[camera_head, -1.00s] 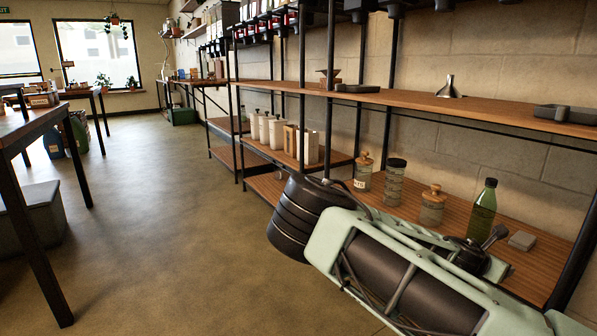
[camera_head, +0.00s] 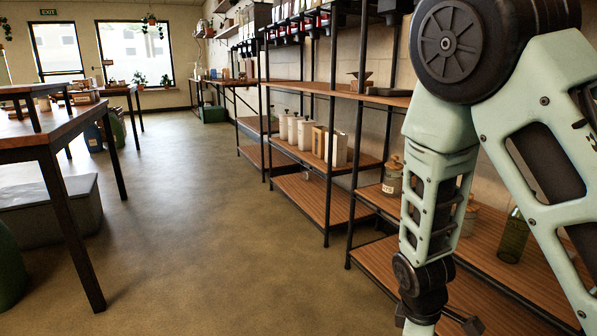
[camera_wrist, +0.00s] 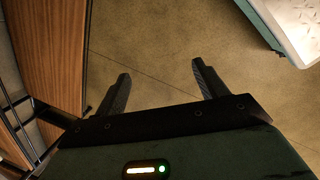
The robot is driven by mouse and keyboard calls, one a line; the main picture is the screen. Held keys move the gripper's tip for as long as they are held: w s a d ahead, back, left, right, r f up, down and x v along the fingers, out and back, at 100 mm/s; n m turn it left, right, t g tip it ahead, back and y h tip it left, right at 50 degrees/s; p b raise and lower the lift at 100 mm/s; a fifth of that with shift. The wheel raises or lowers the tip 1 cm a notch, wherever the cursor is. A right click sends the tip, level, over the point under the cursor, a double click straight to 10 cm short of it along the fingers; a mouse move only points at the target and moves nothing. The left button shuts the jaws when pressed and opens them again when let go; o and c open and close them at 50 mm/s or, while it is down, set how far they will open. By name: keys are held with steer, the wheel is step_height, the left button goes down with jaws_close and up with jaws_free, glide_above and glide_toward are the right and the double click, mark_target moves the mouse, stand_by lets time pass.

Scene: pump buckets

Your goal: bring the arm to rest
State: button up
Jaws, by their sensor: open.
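My gripper (camera_wrist: 157,82) shows in the wrist view with its two dark fingers apart and nothing between them. It is open over bare floor (camera_wrist: 150,40). In the head view my arm is folded on the right side, with an upper link and a forearm hanging down in front of the shelves. The gripper itself does not show clearly in the head view.
Wooden shelving (camera_head: 310,196) runs along the right wall, holding white pump bottles (camera_head: 305,134), a labelled jar (camera_head: 392,178) and a green bottle (camera_head: 513,238). A table (camera_head: 60,135) and a grey box (camera_head: 50,205) stand left. The floor (camera_head: 200,220) between is clear.

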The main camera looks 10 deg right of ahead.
steer(key=s+a+r+m+y, duration=0.1)
steer(key=s+a+r, duration=0.6)
steer(key=a+r, duration=0.15)
steer(key=s+a+r+m+y, duration=0.1)
steer(key=s+a+r+y, duration=0.1)
steer(key=s+a+r, duration=0.6)
step_height(320, 180, up, 40)
steer(key=p, duration=3.8)
steer(key=shift+w+a+f+m+p, duration=0.15)
steer(key=shift+w+a+m+p, duration=0.15)
steer(key=shift+w+p, duration=0.1)
